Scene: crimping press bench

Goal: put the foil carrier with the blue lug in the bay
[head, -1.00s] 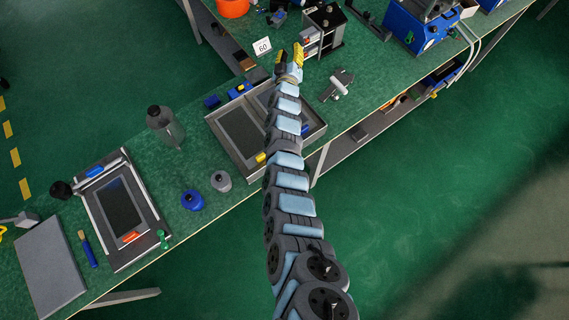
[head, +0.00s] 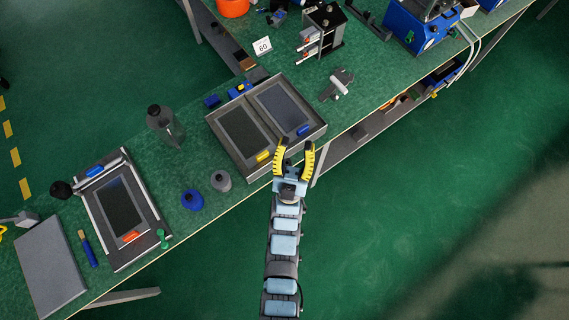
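The foil carrier with the blue lug (head: 280,107) is a flat dark grey panel lying in the right half of a shallow grey tray (head: 215,125). Its blue lug (head: 303,130) is at the near end. A similar carrier with a yellow lug (head: 243,131) lies in the left half. My gripper (head: 296,144) is open and empty, its two yellow fingers spread near the tray's front edge, just short of the blue lug. I cannot tell its height. A framed unit (head: 150,205) at the left holds a dark panel with an orange-red lug (head: 131,237); whether this is the bay is unclear.
A bottle (head: 166,124), a blue pot (head: 192,200) and a grey pot (head: 221,181) stand between unit and tray. A grey tool (head: 339,84) lies right of the tray, a small press (head: 322,32) behind it. Floor in front of the bench is clear.

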